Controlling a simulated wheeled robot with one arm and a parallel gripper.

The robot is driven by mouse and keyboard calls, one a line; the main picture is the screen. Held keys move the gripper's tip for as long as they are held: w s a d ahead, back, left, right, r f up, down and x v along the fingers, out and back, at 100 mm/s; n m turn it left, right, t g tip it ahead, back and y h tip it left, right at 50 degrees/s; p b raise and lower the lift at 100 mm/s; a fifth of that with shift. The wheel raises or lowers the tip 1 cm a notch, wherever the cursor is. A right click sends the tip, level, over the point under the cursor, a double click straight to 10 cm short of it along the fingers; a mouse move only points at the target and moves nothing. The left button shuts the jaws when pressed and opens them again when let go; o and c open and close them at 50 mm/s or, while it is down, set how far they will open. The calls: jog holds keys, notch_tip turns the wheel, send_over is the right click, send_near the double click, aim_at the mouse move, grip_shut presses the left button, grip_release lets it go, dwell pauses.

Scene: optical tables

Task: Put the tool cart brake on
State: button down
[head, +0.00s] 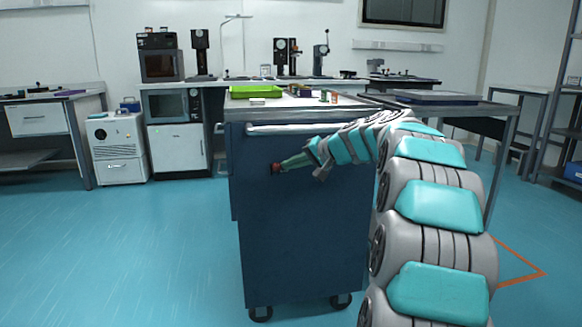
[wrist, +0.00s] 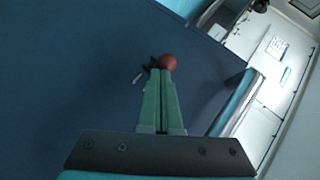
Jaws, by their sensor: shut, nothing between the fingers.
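The tool cart (head: 300,225) is a dark blue cabinet on casters, with a pale handle bar (head: 300,129) along its upper edge. Its side panel fills much of the wrist view (wrist: 70,80). A small red knob (wrist: 168,62) with a dark bracket shows on this panel, likely the brake control; in the head view its red end (head: 275,168) is tiny. My gripper (head: 283,166) has green fingers, shut together with nothing between them. In the wrist view the fingertips (wrist: 160,76) are just below the knob and overlap its lower edge; I cannot tell whether they touch it.
A green tray (head: 255,92) and small items stand on the cart top. A grey table (head: 440,98) is close on the right. A white cabinet (head: 118,148) and a bench with instruments are behind. The blue floor (head: 120,250) to the left is clear.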

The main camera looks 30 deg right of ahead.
jog(key=f+b, duration=0.1)
jog(key=f, duration=0.1)
jog(key=s+f+b, duration=0.1)
jog(key=shift+a+f, duration=0.15)
jog(key=shift+f, duration=0.2)
jog(key=shift+r, duration=0.1)
jog(key=shift+r+p, duration=0.5)
jog(key=shift+r, duration=0.25)
